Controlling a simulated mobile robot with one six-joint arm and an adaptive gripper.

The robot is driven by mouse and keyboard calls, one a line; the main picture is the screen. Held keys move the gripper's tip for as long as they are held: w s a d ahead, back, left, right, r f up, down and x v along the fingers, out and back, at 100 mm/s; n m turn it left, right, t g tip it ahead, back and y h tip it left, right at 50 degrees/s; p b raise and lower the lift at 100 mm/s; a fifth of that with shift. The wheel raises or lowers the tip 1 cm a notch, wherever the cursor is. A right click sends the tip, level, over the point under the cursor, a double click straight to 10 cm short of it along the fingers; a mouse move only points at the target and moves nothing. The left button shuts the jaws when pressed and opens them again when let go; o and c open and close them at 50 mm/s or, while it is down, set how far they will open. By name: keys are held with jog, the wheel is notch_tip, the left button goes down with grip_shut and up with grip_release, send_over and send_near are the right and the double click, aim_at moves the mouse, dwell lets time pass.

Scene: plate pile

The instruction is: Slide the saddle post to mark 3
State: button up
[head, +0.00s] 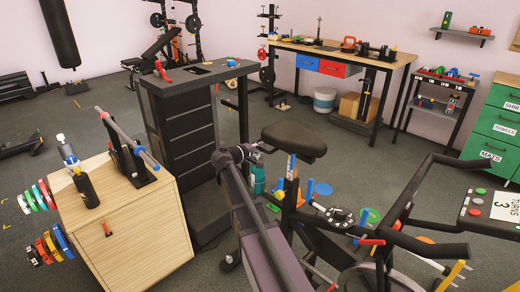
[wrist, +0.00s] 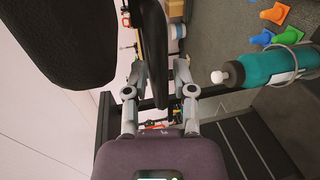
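The saddle (head: 295,142) is black and sits on top of the upright saddle post (head: 291,168), which has blue and white markings near its top. The mark numbers are too small to read. My gripper (head: 262,149) is close to the left of the post, just below the saddle. In the wrist view my gripper (wrist: 160,68) is open, its two fingers apart. A black bar-like part lies in line with the gap between them; I cannot tell which part it is. A large dark padded shape, likely the saddle (wrist: 55,40), fills the upper left.
A teal bottle (head: 258,180) in a ring holder is just below my gripper; it also shows in the wrist view (wrist: 262,69). Black handlebars (head: 425,215) and a console (head: 490,208) stand right. A wooden cabinet (head: 150,235) is left. Small coloured things lie on the floor behind the bike.

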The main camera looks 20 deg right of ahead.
jog(key=shift+r, duration=0.15)
notch_tip(320, 180, up, 3)
jog(key=p, duration=0.3)
jog(key=shift+r, duration=0.1)
jog(key=p+v, duration=0.3)
jog(key=v, duration=1.1)
jog(key=s+a+m+g+y+p, duration=0.1)
jog(key=s+a+g+y+p, duration=0.1)
jog(key=s+y+p, duration=0.4)
jog(key=s+a+m+g+y+p, duration=0.2)
jog(key=s+y+p, duration=0.4)
jog(key=s, duration=0.6)
jog(key=shift+a+m+g+p, duration=0.3)
jog(key=shift+a+g+p, duration=0.2)
jog(key=shift+a+p, duration=0.75)
jog(key=shift+s+f, duration=0.1)
jog(key=shift+f, duration=0.2)
